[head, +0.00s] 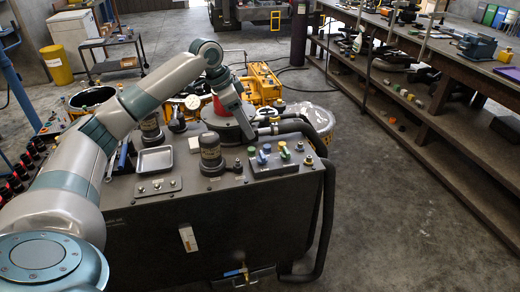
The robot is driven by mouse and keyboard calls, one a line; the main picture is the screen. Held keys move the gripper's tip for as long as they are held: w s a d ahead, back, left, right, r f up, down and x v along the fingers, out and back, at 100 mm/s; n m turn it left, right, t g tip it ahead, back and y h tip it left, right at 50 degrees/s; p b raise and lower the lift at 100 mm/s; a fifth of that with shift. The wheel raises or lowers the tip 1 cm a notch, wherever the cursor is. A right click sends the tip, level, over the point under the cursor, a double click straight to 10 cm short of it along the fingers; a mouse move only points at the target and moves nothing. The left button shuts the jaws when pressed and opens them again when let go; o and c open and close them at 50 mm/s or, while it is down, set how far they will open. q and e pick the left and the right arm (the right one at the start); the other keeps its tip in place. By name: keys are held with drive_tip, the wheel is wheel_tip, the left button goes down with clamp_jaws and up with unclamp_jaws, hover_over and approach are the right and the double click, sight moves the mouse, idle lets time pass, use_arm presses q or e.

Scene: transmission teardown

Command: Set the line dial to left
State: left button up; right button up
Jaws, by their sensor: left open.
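I cannot tell for certain which control is the line dial. A small panel (275,164) with green, blue and yellow knobs stands on the right part of the dark machine top. A red round part (214,108) shows behind my left forearm. My left arm comes in from the left, bends at the elbow and points down. Its left gripper (248,134) is open above the machine top, behind the knob panel; its fingertips are small and hard to make out. My right gripper is not in view.
A dark cylindrical motor (211,155) stands left of the knob panel. A metal tray (154,160) lies farther left. Thick black hoses (324,205) run down the machine's right side. A long workbench (440,55) lines the right; the floor (395,220) between is clear.

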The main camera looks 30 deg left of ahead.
use_arm(q)
drive_tip(key=p, duration=0.1)
approach(262, 154)
drive_tip(key=f, duration=0.2)
drive_tip(key=x, duration=0.1)
drive_tip(key=p+x, duration=0.1)
drive_tip(key=x, duration=0.3)
drive_tip(key=shift+w+d+r, duration=0.2)
drive_tip(key=shift+d+r, duration=0.05)
drive_tip(key=shift+d, duration=0.1)
drive_tip(key=shift+w+d+f, duration=0.1)
drive_tip(key=shift+w+f, duration=0.05)
drive_tip(key=shift+f, duration=0.55)
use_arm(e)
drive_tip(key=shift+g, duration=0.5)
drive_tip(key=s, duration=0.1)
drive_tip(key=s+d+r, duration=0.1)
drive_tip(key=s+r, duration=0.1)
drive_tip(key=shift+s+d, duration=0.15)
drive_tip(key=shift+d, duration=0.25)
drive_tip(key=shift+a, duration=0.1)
use_arm(q)
drive_tip(key=c, duration=1.1)
drive_tip(key=shift+o, duration=0.3)
drive_tip(key=shift+p, duration=0.3)
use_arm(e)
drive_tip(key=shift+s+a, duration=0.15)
